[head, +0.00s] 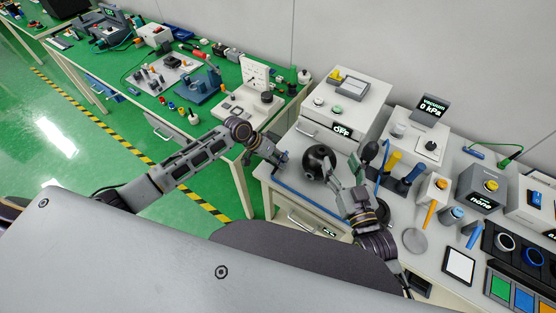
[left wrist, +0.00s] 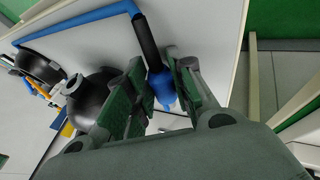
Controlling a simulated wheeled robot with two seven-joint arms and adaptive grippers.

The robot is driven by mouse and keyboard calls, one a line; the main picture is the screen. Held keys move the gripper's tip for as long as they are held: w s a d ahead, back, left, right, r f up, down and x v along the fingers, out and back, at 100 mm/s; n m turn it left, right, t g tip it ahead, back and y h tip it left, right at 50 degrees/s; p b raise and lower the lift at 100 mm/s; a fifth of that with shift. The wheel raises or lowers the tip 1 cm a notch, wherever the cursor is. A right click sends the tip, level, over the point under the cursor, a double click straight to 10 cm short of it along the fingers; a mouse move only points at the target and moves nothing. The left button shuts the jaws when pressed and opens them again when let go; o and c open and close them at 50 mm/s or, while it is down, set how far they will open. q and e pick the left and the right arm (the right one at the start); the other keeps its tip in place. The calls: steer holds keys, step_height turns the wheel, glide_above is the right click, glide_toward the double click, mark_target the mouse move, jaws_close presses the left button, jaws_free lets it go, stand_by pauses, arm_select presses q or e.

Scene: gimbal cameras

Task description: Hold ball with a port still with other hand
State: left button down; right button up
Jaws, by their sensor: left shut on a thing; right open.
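The black ball (head: 318,160) sits on the white worktop; it also shows in the left wrist view (left wrist: 92,98). A small light mark shows on its side facing my right gripper; I cannot tell whether it is the port. My left gripper (head: 279,156) is left of the ball, shut on a blue nozzle (left wrist: 160,86) with a black sleeve, which is joined to a blue hose (left wrist: 80,24). The nozzle is apart from the ball. My right gripper (head: 337,180) is open at the ball's lower right; I cannot tell whether it touches.
The blue hose runs along the worktop's front edge. Behind the ball stands a white box (head: 345,108) with an OFF display. A vacuum display (head: 432,107) reads 0 kPa. Several tools and a black bulb (head: 370,151) crowd the right. A green bench (head: 200,85) stands left.

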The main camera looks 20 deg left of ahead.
arm_select(q)
steer(key=shift+s+f, duration=0.4)
steer(key=shift+f, duration=0.2)
steer(key=shift+w+d+r+p, duration=0.1)
steer(key=shift+r+p, duration=0.3)
steer(key=shift+p, duration=0.05)
arm_select(e)
steer(key=shift+w+r, duration=0.1)
steer(key=shift+r, duration=0.2)
arm_select(q)
steer(key=shift+r, duration=0.1)
steer(key=shift+w+r+p, duration=0.2)
steer(key=shift+r+p, duration=0.45)
steer(key=shift+r, duration=0.2)
steer(key=shift+s+f, duration=0.1)
steer(key=shift+f, duration=0.05)
arm_select(e)
steer(key=shift+d+r, duration=0.1)
steer(key=shift+r, duration=0.45)
arm_select(q)
steer(key=shift+s+d, duration=0.25)
steer(key=shift+s, duration=0.15)
steer(key=shift+s+d, duration=0.1)
steer(key=shift+s, duration=0.05)
arm_select(e)
steer(key=shift+v, duration=0.8)
